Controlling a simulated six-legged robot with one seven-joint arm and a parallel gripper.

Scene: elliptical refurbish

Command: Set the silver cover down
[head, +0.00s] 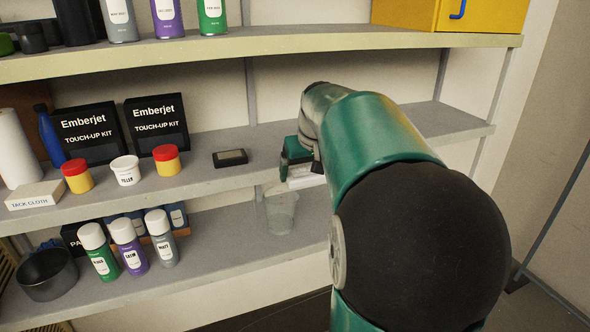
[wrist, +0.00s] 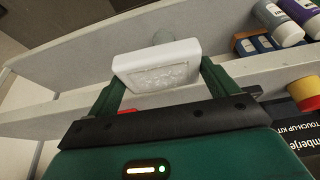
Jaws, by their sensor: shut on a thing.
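The silver cover (wrist: 158,64) is a pale, box-like piece with a mottled panel on the side facing the wrist camera. My gripper (wrist: 162,82) is shut on it, with one green finger at each side. In the head view the cover (head: 305,176) shows as a small pale block at my gripper (head: 296,168), near the front edge of the middle shelf (head: 225,182). My arm hides part of the gripper and of the shelf behind it. I cannot tell whether the cover touches the shelf.
A small dark box (head: 230,157) lies on the middle shelf left of my gripper. Further left stand a red-lidded yellow jar (head: 167,160), a white filler tub (head: 125,170) and touch-up kits (head: 157,123). A clear cup (head: 282,212) stands on the lower shelf. The upper shelf (head: 290,42) runs overhead.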

